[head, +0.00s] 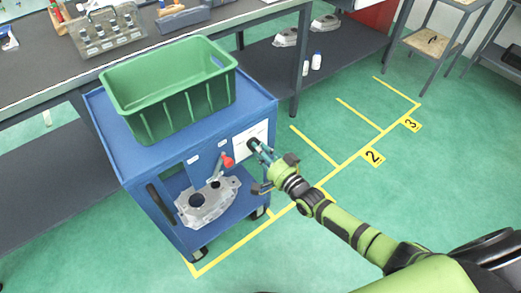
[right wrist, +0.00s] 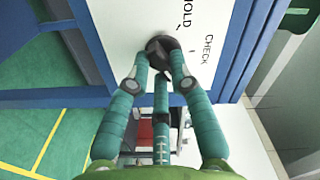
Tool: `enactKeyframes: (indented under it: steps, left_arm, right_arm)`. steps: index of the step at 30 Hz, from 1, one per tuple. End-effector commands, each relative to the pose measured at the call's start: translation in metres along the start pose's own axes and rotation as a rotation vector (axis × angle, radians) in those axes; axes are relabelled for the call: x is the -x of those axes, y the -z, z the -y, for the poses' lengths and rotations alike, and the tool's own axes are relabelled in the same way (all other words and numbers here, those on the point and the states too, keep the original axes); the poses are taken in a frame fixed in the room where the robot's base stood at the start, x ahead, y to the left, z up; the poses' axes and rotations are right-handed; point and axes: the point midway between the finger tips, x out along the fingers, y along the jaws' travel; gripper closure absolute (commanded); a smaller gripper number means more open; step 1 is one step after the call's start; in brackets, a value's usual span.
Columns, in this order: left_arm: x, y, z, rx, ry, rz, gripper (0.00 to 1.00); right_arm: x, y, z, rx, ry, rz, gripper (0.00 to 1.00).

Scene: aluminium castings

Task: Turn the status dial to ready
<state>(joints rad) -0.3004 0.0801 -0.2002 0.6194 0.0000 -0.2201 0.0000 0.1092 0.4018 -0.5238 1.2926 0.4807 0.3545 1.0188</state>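The status dial (head: 254,143) is a small dark round knob on the white panel (head: 241,151) at the front of a blue cart. In the right wrist view, the black dial (right wrist: 160,46) has printed labels beside it, HOLD (right wrist: 184,12) and CHECK (right wrist: 208,50). I see no ready label, and the dial's pointer direction is unclear. My right gripper (head: 263,153) is at the dial. In the right wrist view, its teal fingertips (right wrist: 160,60) lie on either side of the dial's near edge. Whether they press on it is unclear. My left gripper is out of view.
A green crate (head: 170,105) stands on the blue cart (head: 152,155). A red-knobbed lever (head: 228,162) is left of the dial. An aluminium casting (head: 210,203) rests on the lower shelf. A grey workbench (head: 50,75) stands behind. Clear green floor lies right of the cart.

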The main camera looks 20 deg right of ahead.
Motion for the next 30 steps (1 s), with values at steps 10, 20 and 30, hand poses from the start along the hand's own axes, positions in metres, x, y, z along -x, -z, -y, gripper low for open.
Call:
enactKeyframes:
  steps: [10, 20, 30]
  left_arm:
    - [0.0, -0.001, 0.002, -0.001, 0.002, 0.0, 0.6]
    - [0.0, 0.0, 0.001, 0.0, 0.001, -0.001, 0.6]
    - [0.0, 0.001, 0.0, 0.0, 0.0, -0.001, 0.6]
  right_arm:
    - [0.0, 0.0, 0.0, 0.002, 0.0, 0.0, 0.56]
    - [0.043, -0.001, -0.002, 0.003, -0.003, 0.002, 0.56]
    - [0.107, 0.0, -0.001, 0.003, -0.002, 0.001, 0.56]
